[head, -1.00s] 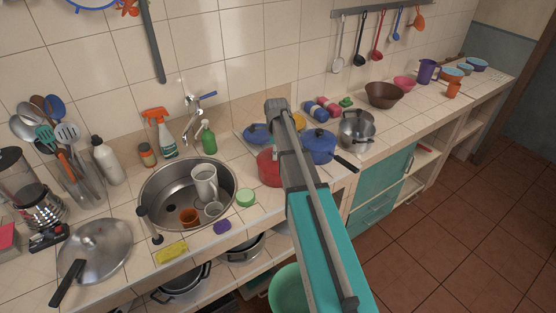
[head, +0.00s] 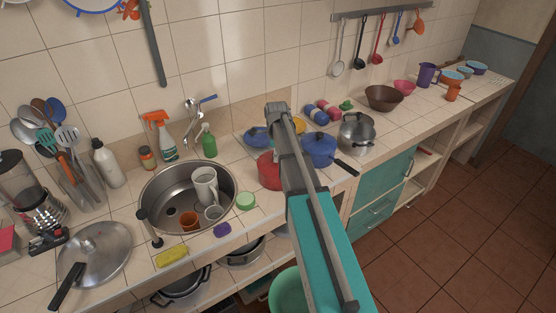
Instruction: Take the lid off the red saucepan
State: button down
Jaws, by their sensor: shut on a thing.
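The red saucepan (head: 268,173) stands on the counter to the right of the sink in the head view. My arm crosses in front of it and covers its right part. I cannot make out its lid or its handle clearly. My gripper and its fingertips are hidden behind my arm, so I see neither the jaws nor what is between them.
A blue pot (head: 319,151) with a dark handle stands close to the right, with a steel pot (head: 357,132) beyond it. The sink (head: 160,190) holds a pitcher and cups. A green round thing (head: 246,201) lies near the sink.

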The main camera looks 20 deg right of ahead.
jog(key=shift+r, duration=0.25)
notch_tip(320, 180, up, 3)
jog(key=p, duration=0.3)
jog(key=s+a+r+p, duration=0.4)
jog(key=s+r+p, duration=0.5)
jog(key=s, duration=0.4)
jog(key=shift+s+r+p, duration=0.2)
jog(key=shift+r+p, duration=0.1)
jog(key=shift+p, duration=0.2)
